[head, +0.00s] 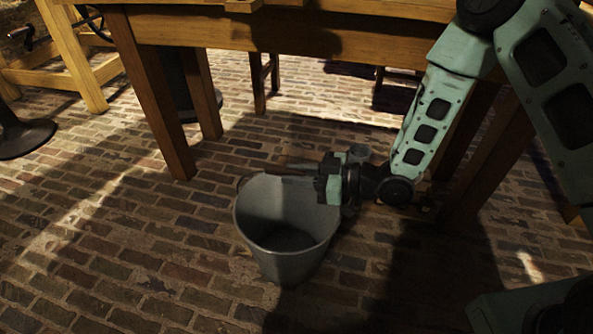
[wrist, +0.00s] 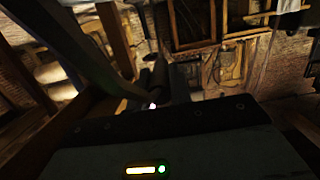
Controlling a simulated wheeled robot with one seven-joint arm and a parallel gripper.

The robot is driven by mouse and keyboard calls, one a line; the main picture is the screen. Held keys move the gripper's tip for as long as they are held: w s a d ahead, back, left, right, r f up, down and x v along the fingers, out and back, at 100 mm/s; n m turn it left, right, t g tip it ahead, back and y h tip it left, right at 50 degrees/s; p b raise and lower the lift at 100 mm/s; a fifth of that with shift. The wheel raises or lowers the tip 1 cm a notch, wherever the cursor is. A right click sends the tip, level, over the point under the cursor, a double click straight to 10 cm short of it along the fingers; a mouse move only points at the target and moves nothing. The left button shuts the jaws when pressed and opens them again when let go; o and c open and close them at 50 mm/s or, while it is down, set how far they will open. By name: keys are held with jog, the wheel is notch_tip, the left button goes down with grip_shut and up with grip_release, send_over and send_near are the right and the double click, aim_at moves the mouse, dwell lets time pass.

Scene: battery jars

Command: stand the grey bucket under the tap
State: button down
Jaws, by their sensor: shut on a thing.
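The grey bucket (head: 287,240) is near the middle of the head view, upright or nearly so and open at the top. It looks empty inside. My gripper (head: 285,172) comes in from the right at the bucket's far rim, its dark fingers lying across the top edge. It is shut on the bucket, though whether on the rim or the handle I cannot tell. Whether the bucket's base touches the floor is unclear in the shadow. The wrist view is dark, and I cannot make out the bucket there with certainty. I see no tap in either view.
A wooden table (head: 300,38) stands just behind the bucket, its leg (head: 155,95) to the left and my arm reaching close to its right legs. A dark round stand base (head: 25,137) is at far left. The brick floor (head: 110,260) at front left is clear.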

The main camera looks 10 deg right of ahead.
jog(key=shift+r, duration=0.1)
jog(key=c, duration=1.3)
grip_release()
jog(key=shift+f, duration=0.2)
jog(key=shift+o, duration=0.2)
